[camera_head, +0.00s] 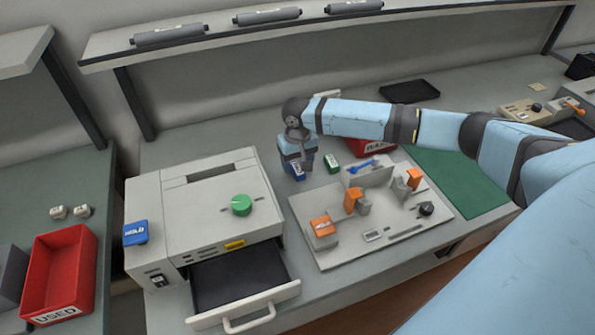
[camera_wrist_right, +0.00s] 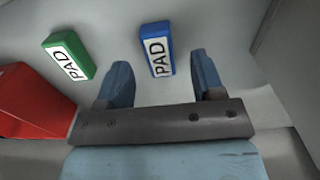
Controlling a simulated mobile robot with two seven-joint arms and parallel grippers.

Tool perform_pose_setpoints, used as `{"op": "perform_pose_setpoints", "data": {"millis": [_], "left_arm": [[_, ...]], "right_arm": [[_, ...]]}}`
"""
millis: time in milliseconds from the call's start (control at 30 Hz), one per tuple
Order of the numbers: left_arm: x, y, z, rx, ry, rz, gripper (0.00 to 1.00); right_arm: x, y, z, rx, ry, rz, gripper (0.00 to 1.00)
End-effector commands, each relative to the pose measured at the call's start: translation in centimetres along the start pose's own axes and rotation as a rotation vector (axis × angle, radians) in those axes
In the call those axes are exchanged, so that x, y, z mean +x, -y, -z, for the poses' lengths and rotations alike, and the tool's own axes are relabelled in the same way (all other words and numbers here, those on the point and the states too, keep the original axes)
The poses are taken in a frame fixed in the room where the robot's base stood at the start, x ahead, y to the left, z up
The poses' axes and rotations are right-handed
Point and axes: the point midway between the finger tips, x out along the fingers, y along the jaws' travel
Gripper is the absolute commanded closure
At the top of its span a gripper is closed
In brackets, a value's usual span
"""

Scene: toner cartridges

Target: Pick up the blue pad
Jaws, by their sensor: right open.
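The blue pad (camera_wrist_right: 157,48), a small block with a white label reading PAD, lies on the grey worktop. In the head view the blue pad (camera_head: 297,172) shows just below my right gripper (camera_head: 297,163), partly hidden by it. In the right wrist view my right gripper (camera_wrist_right: 158,80) is open and empty. My left gripper is in neither view.
A green pad (camera_head: 332,162) lies right of the blue one. A red bin (camera_head: 357,147) stands behind it. A fixture plate with orange clamps (camera_head: 335,258) lies in front, and a printer-like machine with an open drawer (camera_head: 205,205) stands to the left.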

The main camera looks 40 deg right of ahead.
Motion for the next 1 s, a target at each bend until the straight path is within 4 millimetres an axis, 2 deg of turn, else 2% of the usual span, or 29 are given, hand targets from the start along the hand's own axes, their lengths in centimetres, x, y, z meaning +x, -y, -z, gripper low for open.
{"op": "perform_pose_setpoints", "data": {"millis": [100, 200, 467, 700, 1000], "left_arm": [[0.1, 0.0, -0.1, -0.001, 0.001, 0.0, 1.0], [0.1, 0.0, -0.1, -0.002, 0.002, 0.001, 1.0], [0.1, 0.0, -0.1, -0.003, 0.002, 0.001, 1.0], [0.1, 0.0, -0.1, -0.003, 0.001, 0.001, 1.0], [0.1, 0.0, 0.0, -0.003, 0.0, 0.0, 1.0]], "right_arm": [[1.8, -0.1, 0.1, 0.0, 0.001, 0.0, 0.38], [2.6, -0.1, 0.1, 0.0, 0.0, -0.001, 0.38], [2.9, -0.1, 0.1, -0.001, 0.0, 0.0, 0.38], [2.8, -0.1, 0.1, 0.0, 0.0, 0.0, 0.91], [2.7, -0.1, 0.1, 0.0, -0.001, 0.0, 0.91]]}}
